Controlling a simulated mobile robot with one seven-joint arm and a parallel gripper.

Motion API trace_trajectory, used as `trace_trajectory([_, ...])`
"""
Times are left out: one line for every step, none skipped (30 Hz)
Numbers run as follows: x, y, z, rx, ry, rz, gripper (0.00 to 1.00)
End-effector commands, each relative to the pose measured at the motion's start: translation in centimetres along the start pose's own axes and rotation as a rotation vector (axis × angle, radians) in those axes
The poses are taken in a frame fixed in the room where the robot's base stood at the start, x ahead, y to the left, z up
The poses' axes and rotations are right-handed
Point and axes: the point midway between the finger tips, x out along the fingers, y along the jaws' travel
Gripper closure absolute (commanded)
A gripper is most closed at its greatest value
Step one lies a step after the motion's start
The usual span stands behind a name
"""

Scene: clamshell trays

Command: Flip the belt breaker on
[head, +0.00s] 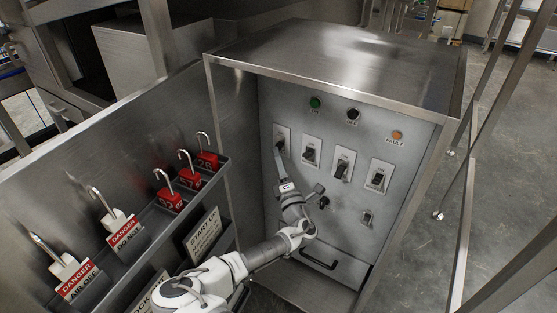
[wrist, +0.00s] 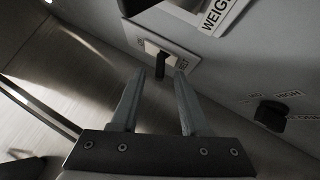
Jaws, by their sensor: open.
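The belt breaker (wrist: 160,66) is a black toggle on a pale plate, with a label reading "BELT" beside it in the wrist view. In the head view it appears to be the leftmost breaker plate (head: 281,133) in the panel's row, partly covered by my gripper. My gripper (wrist: 160,78) is open, its two fingers on either side of the toggle's line and their tips close to the plate. In the head view my gripper (head: 279,160) reaches up at that plate. I cannot tell whether the fingers touch the toggle, nor its on or off position.
Other breakers (head: 343,165) stand to the right, below a green light (head: 316,102) and a fault light (head: 397,135). A black selector knob (wrist: 271,115) and a drawer-like handle (head: 318,260) sit lower. The open door at left carries red padlocks (head: 170,199) and danger tags (head: 76,281).

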Motion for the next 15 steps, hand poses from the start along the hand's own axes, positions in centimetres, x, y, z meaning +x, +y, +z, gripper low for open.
trace_trajectory([0.36,-0.01,-0.04,0.000,0.001,0.001,0.55])
trace_trajectory([0.52,0.01,-0.05,0.000,0.001,0.001,0.55])
trace_trajectory([0.66,0.03,-0.04,0.000,0.001,0.001,0.55])
trace_trajectory([0.73,0.04,-0.04,0.000,0.001,0.001,0.55])
trace_trajectory([0.77,0.04,-0.03,0.000,0.000,0.001,0.55])
trace_trajectory([0.80,0.05,-0.03,0.000,0.000,0.000,0.55])
trace_trajectory([0.81,0.06,-0.02,0.000,0.000,0.000,0.55])
trace_trajectory([0.81,0.06,-0.02,0.000,0.000,0.000,0.55])
trace_trajectory([0.80,0.06,-0.02,0.000,0.000,0.000,0.55])
trace_trajectory([0.79,0.06,-0.02,0.000,0.000,0.000,0.55])
trace_trajectory([0.79,0.06,-0.02,0.000,0.000,0.000,0.55])
trace_trajectory([0.78,0.06,-0.02,0.000,0.000,0.000,0.59])
trace_trajectory([0.78,0.06,-0.02,0.000,0.000,0.000,0.64])
trace_trajectory([0.78,0.06,-0.02,0.000,0.000,0.000,0.69])
trace_trajectory([0.77,0.06,-0.02,0.000,0.000,0.001,0.77])
